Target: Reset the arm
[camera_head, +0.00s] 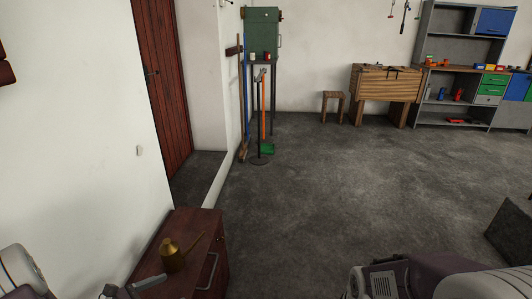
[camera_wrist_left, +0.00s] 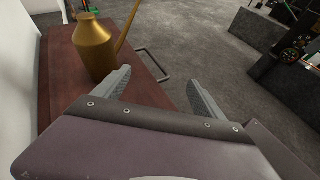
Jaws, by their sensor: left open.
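My left gripper (camera_head: 131,288) shows at the bottom left of the head view, beside the near part of a red-brown cabinet top. In the left wrist view my left gripper (camera_wrist_left: 162,92) has its two grey fingers wide apart with nothing between them. A brass oil can (camera_head: 173,256) with a long thin spout stands upright on the cabinet (camera_head: 207,225). The can also shows in the left wrist view (camera_wrist_left: 93,47), beyond the fingers and apart from them. My right arm's links show at the bottom right of the head view; its gripper is out of view.
The white wall (camera_head: 75,130) runs close along the left. The cabinet's metal handle (camera_head: 208,270) sticks out on its right side. Brooms, a green cabinet (camera_head: 262,35), a wooden workbench (camera_head: 385,85) and shelving (camera_head: 455,50) stand far back. The middle floor (camera_head: 310,190) is clear.

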